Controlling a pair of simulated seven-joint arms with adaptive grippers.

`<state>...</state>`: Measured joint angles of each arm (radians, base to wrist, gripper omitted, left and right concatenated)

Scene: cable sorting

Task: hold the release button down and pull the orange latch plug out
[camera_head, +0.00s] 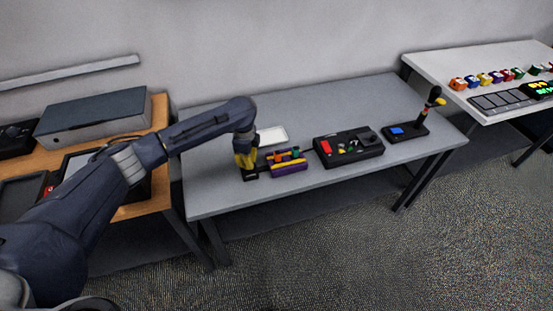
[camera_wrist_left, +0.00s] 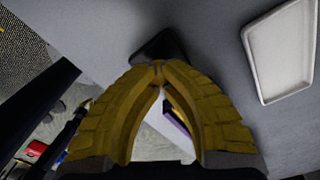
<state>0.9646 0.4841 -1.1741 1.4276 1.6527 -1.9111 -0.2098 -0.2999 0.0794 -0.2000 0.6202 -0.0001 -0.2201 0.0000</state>
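My left gripper (camera_head: 247,168) has yellow fingers and points down over the grey table, just left of a purple and yellow block (camera_head: 288,166). In the left wrist view its fingertips (camera_wrist_left: 158,66) meet, with no object clearly between them. A small dark object (camera_wrist_left: 162,44) shows just beyond the tips; I cannot tell if they touch it. A purple edge (camera_wrist_left: 178,118) shows between the fingers. Small orange (camera_head: 279,154) and green parts sit on top of the block; I cannot tell which is the latch plug or the release button. My right gripper is not in view.
A white tray (camera_head: 272,136) lies behind the block and also shows in the left wrist view (camera_wrist_left: 281,50). A black box (camera_head: 348,151) with a red panel and a black stand (camera_head: 405,133) with a blue screen are to the right. The table (camera_head: 225,203) is clear in front.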

